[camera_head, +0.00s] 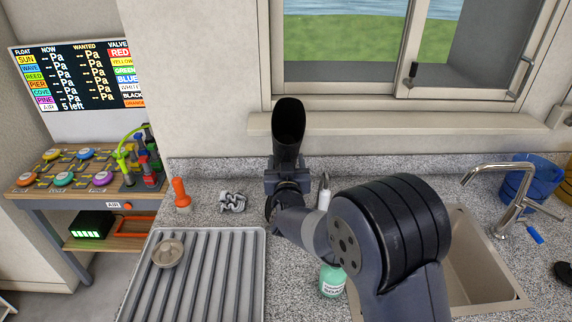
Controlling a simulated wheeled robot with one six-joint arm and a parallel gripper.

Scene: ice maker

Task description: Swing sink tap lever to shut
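The silver sink tap (500,196) stands at the right behind the beige sink (484,262), its bent spout reaching left over the basin. A silver lever (543,209) sticks out to the right of the tap body. A small blue piece (534,235) shows just below and right of the tap; whether it joins the tap is unclear. My gripper (288,135) is at the centre, in front of the window sill, well left of the tap and apart from it. Its fingers cannot be made out as open or shut. My arm hides the left part of the sink.
A ribbed drainboard (205,285) with a round beige item (167,253) lies at left. A green soap bottle (332,281) stands beside my arm. A blue container (532,178) stands behind the tap.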

